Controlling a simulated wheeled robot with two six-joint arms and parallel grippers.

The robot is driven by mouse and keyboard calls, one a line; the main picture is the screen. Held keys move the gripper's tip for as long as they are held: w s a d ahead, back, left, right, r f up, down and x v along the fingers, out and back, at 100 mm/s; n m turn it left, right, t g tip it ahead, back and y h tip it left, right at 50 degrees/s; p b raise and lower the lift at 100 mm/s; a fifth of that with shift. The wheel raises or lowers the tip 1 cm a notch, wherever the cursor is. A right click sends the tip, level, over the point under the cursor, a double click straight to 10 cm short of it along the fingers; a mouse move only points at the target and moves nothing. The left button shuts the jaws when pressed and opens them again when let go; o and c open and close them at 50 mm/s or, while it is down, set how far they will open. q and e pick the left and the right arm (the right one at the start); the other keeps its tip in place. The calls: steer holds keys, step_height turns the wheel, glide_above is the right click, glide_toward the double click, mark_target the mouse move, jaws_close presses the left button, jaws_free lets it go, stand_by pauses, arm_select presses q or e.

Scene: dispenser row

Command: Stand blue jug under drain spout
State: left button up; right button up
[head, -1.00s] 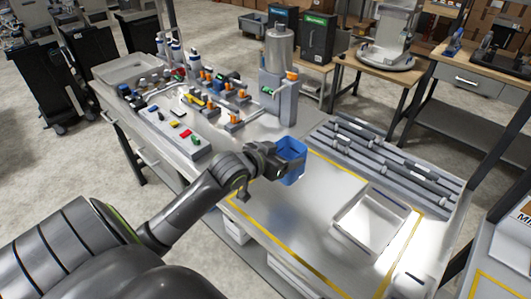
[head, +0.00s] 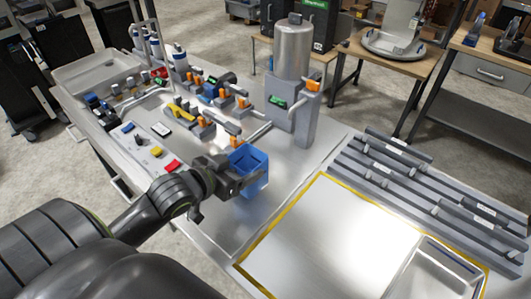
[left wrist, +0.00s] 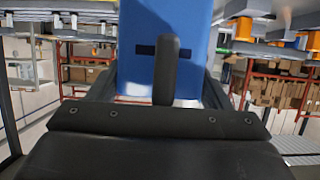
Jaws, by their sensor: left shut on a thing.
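The blue jug (head: 251,172) is upright and open-topped, held above the metal bench. My left gripper (head: 236,181) is shut on its near side. In the left wrist view the jug's blue wall (left wrist: 192,30) fills the upper middle, with a dark finger in front of it. A grey dispenser (head: 305,118) with a silver tank (head: 294,50), a green label and an orange handle stands behind and to the right of the jug. I cannot clearly make out which part is the drain spout. My right gripper is not in view.
Small valves with orange handles (head: 207,122) stand in a row behind and left of the jug. Grey rails (head: 430,190) lie at the right. A yellow-bordered area (head: 330,240) is bare except for a shallow tray (head: 435,275) at its right.

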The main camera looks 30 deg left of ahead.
mark_target(259, 151)
arm_select(q)
steer(key=w, duration=0.2)
steer(key=w+d, duration=0.1)
steer(key=w, duration=0.1)
steer(key=w+p, duration=0.1)
steer(key=w, duration=0.1)
steer(key=shift+d+r, duration=0.25)
steer(key=shift+r, duration=0.1)
steer(key=p+x, duration=0.3)
steer(key=x, duration=0.8)
steer(key=shift+w+a, duration=0.1)
steer(key=shift+a, duration=0.05)
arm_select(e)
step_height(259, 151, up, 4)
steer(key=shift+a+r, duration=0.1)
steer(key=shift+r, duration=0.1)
arm_select(q)
steer(key=shift+f, duration=0.1)
steer(key=o, duration=1)
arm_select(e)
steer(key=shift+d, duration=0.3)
